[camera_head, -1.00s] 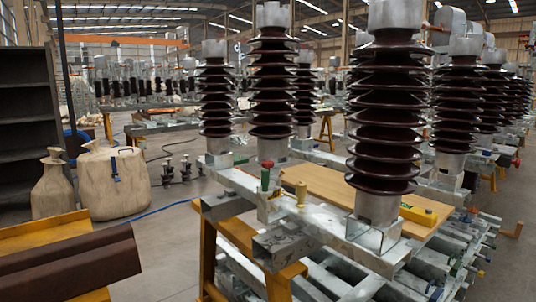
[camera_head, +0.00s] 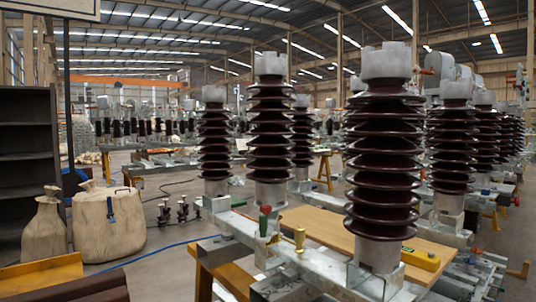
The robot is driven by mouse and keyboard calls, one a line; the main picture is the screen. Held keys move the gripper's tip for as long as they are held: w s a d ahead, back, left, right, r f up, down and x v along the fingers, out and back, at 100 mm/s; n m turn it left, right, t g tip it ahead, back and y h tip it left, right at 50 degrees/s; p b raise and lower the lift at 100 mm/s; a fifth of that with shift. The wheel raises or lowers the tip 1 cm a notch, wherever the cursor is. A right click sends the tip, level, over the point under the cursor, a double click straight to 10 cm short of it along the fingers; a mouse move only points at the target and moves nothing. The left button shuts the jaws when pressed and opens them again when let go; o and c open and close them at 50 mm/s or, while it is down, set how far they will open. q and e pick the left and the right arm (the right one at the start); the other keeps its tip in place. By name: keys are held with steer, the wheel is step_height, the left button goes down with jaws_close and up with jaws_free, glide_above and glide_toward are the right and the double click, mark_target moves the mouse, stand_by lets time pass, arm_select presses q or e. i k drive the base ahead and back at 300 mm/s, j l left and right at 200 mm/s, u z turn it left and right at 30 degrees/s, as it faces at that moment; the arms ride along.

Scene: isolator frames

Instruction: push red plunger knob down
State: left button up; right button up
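A knob with a red top (camera_head: 265,210) stands upright on a green stem on the grey metal frame (camera_head: 240,226), in front of a dark ribbed insulator (camera_head: 271,135). A small brass-coloured post (camera_head: 299,239) stands to its right on the same frame. Whether the red-topped knob is the plunger knob is not certain from this view. Neither of my grippers shows.
A large ribbed insulator (camera_head: 383,150) rises at the right of the knob. A wooden board (camera_head: 330,228) and a yellow block (camera_head: 420,259) lie behind and beside it. Tan sacks (camera_head: 108,225) stand on the floor at left.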

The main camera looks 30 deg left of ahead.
mark_target(266, 209)
steer(key=i+j+u, duration=0.25)
steer(key=i+j, duration=0.6)
steer(key=i, duration=0.05)
